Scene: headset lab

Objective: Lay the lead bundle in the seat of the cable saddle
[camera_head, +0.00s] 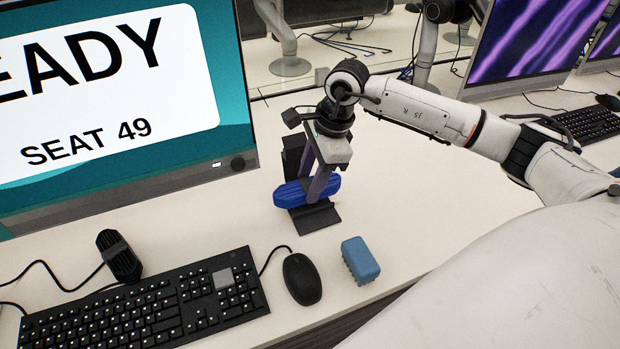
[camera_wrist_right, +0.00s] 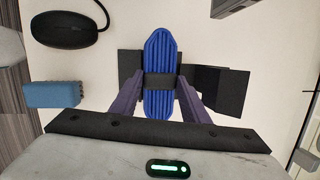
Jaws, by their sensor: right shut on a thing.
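The lead bundle (camera_head: 293,196) is a ribbed blue bundle with a dark band round its middle. It also shows in the right wrist view (camera_wrist_right: 158,50), lengthwise between the fingers. My right gripper (camera_head: 318,192) points down and is shut on the bundle at its band. The black cable saddle (camera_head: 320,218) stands on the desk under and behind the bundle, its flat base showing in front. In the right wrist view dark saddle parts (camera_wrist_right: 222,88) show on both sides of the bundle. The seat is hidden, so I cannot tell whether the bundle touches it. My left gripper is out of view.
A blue block (camera_head: 360,260) and a black mouse (camera_head: 302,279) lie in front of the saddle. A keyboard (camera_head: 150,310), a black bundle with a grey band (camera_head: 120,257) and a large monitor (camera_head: 120,100) are at left. The desk right of the saddle is clear.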

